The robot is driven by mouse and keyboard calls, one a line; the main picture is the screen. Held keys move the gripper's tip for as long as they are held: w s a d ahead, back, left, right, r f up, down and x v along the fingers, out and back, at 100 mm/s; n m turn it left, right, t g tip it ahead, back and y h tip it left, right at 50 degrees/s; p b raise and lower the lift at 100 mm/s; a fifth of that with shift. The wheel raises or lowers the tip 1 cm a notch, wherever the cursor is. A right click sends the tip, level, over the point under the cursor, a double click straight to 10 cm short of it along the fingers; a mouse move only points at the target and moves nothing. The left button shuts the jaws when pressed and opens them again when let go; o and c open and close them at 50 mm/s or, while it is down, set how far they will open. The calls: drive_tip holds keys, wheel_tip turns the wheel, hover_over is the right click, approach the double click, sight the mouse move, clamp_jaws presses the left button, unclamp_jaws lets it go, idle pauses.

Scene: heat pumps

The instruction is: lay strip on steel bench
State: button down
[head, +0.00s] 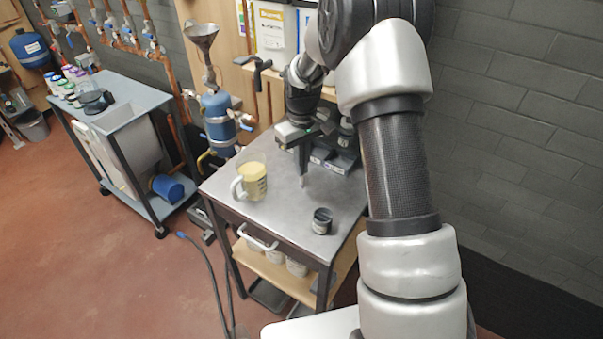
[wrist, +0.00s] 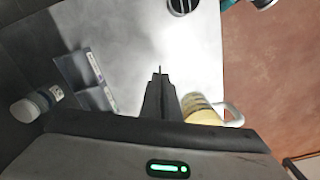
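The steel bench (head: 283,210) stands in front of me, and its pale bare top also shows in the wrist view (wrist: 140,35). My gripper (head: 302,177) points down over the middle of the bench, right of the jug. In the wrist view its fingers (wrist: 160,80) are closed together. A thin narrow piece, seemingly the strip (wrist: 160,69), sticks out past the fingertips, seen nearly edge-on. Its far face is hidden by the fingers. I cannot tell whether its tip touches the bench.
A clear jug (head: 251,182) of yellow liquid stands left of the gripper. A small black cup (head: 321,221) stands near the front right. Dark boxes (head: 334,157) sit at the back. Bare steel lies between jug and cup. A blue-grey cart (head: 125,105) stands left.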

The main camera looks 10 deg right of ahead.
drive_tip(key=shift+f, duration=1.75)
drive_tip(key=shift+f, duration=0.1)
drive_tip(key=shift+f, duration=0.15)
drive_tip(key=c, duration=2)
unclamp_jaws()
drive_tip(key=shift+r, duration=0.2)
wheel_tip(320, 180, up, 12)
drive_tip(key=shift+r, duration=0.1)
drive_tip(key=shift+s+a, duration=0.15)
